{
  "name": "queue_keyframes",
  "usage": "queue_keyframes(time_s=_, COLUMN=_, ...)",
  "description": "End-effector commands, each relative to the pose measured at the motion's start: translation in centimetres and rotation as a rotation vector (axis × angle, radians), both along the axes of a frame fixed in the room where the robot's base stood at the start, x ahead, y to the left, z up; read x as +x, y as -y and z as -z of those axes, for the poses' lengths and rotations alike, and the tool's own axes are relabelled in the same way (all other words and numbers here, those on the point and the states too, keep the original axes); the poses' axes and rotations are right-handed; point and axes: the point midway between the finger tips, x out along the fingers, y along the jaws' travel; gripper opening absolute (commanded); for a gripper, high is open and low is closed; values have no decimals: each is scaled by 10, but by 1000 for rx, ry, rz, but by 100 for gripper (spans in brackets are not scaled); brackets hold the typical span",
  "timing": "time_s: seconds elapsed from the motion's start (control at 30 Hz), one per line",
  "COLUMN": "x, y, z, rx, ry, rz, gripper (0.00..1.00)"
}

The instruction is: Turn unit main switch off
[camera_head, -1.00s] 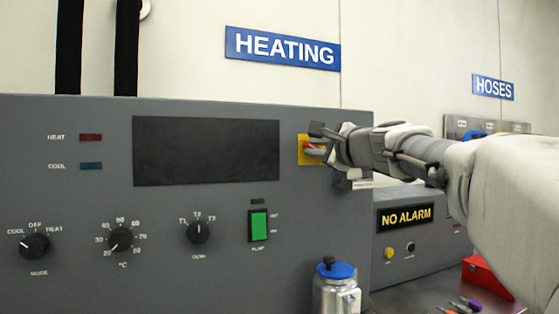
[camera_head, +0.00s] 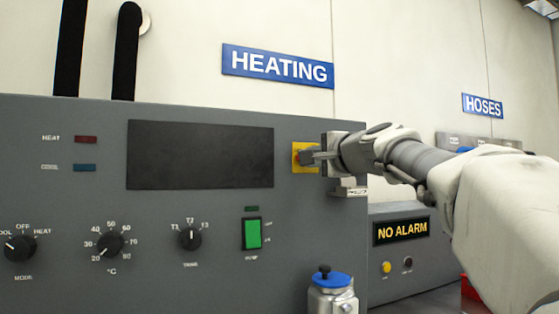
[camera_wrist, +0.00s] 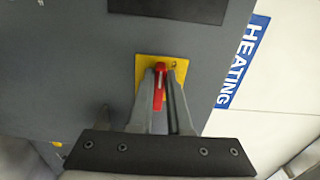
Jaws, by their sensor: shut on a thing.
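The unit main switch is a red handle (camera_wrist: 159,84) on a yellow plate (camera_head: 299,168) at the right of the grey heating unit's front (camera_head: 60,210). The plate also shows in the wrist view (camera_wrist: 142,72). My gripper (camera_head: 311,156) is at the switch, shut on the red handle, with one finger on either side of it in the wrist view (camera_wrist: 161,78). In the head view the fingers hide the handle. The wrist view is turned, so the handle's true angle is hard to tell.
The dark display (camera_head: 200,155) is left of the switch. Knobs and a green pump switch (camera_head: 251,233) sit below. A blue-capped bottle (camera_head: 332,290) stands in front of the unit. A NO ALARM box (camera_head: 400,248) is to the right, under my arm.

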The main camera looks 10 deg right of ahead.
Motion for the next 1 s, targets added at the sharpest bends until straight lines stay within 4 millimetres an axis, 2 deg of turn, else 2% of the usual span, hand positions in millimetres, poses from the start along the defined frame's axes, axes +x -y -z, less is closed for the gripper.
queue_keyframes(time_s=0.27, x=0, y=0, z=1, rx=-3, ry=-1, rz=0, gripper=0)
queue_keyframes(time_s=0.3, x=0, y=0, z=1, rx=-3, ry=-1, rz=0, gripper=22)
queue_keyframes(time_s=0.43, x=0, y=0, z=0, rx=-2, ry=0, rz=0, gripper=45)
queue_keyframes(time_s=0.77, x=-1, y=1, z=0, rx=-1, ry=0, rz=0, gripper=46)
queue_keyframes(time_s=0.87, x=-8, y=3, z=0, rx=-1, ry=0, rz=1, gripper=46)
queue_keyframes(time_s=1.0, x=-28, y=9, z=-1, rx=0, ry=2, rz=1, gripper=46)
